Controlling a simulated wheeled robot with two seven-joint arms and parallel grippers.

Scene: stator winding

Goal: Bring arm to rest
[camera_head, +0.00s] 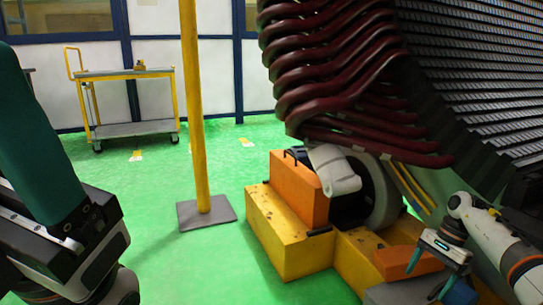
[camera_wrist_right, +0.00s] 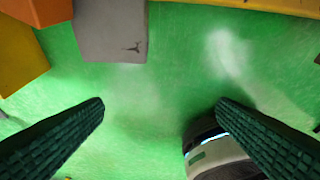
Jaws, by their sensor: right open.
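My right arm comes in from the right in the head view. Its right gripper (camera_head: 425,279) hangs low at the lower right, in front of an orange block (camera_head: 408,262) and above a grey block (camera_head: 392,291). My left arm's black end and one dark teal part (camera_head: 35,150) show at the left edge of the head view. The left gripper's jaw opening is not clear there.
The large stator (camera_head: 480,85) with dark red coils (camera_head: 325,60) overhangs the upper right. A yellow post (camera_head: 196,110) and a trolley (camera_head: 130,130) stand behind. Green floor (camera_head: 175,265) is clear at centre left.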

